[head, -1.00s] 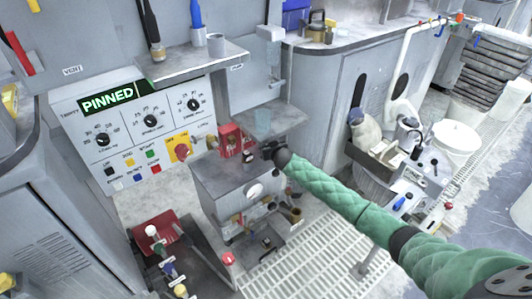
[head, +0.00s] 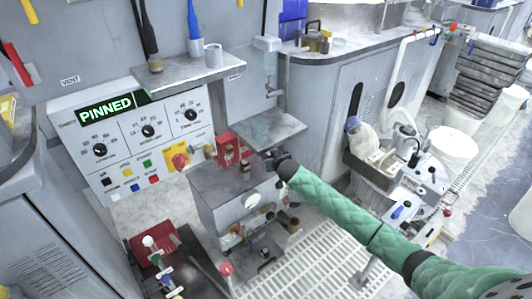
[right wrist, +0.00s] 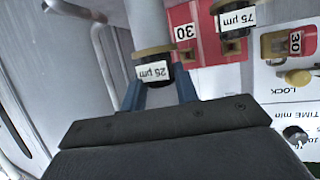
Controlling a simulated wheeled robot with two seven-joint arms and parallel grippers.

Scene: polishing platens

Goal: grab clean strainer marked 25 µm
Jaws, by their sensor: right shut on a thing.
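The strainer marked 25 µm (right wrist: 152,71) shows in the right wrist view with its white label upside down, a dark body and a brass-coloured rim. My right gripper (right wrist: 160,88) has its blue fingers on either side of it and is shut on it. A second strainer, marked 75 µm (right wrist: 234,20), is to its right at the red block (right wrist: 190,22) with a 30 label. In the head view my right gripper (head: 273,160) is at the right of a small red holder (head: 228,148) on the grey cabinet; the strainer is too small to make out there. My left gripper is not in view.
A control panel (head: 128,142) reading PINNED stands behind at left. A small shelf (head: 275,128) is just behind the gripper. Floor grating (head: 325,250) lies in front.

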